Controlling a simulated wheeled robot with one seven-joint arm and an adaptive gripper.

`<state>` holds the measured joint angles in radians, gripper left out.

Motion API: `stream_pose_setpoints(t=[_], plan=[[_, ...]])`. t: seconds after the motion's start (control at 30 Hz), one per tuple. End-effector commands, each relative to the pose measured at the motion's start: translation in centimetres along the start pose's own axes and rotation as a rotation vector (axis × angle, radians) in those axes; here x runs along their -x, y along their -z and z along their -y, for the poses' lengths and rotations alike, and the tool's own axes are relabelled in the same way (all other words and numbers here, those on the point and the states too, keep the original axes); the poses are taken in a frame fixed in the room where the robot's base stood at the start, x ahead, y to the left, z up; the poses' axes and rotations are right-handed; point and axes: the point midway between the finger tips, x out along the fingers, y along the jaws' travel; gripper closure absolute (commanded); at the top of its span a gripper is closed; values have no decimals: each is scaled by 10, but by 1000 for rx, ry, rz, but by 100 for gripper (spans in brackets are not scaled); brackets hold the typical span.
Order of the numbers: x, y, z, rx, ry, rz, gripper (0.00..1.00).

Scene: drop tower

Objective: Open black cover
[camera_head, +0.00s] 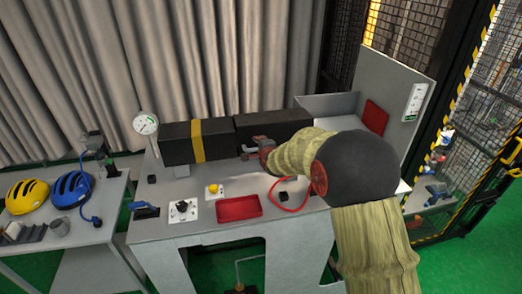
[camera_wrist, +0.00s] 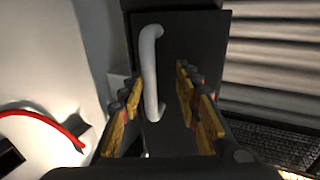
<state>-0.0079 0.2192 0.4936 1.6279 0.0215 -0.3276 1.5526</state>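A long black box with a yellow band (camera_head: 197,140) lies along the back of the grey table, and its right black section (camera_head: 272,123) begins at a seam right of the band. In the wrist view a black panel (camera_wrist: 200,35), which seems to be the black cover, carries a pale grey bar handle (camera_wrist: 150,70). My gripper (camera_wrist: 158,80) is open, with one finger on each side of the handle and gaps visible between. In the head view my gripper (camera_head: 256,147) is at the box's front face; the handle is hard to make out there.
A red tray (camera_head: 239,208), a yellow button (camera_head: 213,189), a black knob (camera_head: 183,207) and a red cable (camera_head: 290,208) lie on the table's front part. A gauge (camera_head: 146,124) stands at the left end. A grey panel (camera_head: 390,85) rises at the right, near mesh fencing.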

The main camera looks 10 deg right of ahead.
Motion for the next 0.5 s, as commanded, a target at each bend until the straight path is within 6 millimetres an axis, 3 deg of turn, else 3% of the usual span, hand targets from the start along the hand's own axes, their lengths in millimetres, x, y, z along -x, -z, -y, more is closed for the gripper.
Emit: stream_pose_setpoints(t=[0.5], plan=[[6,0,4,0,15,0,71]])
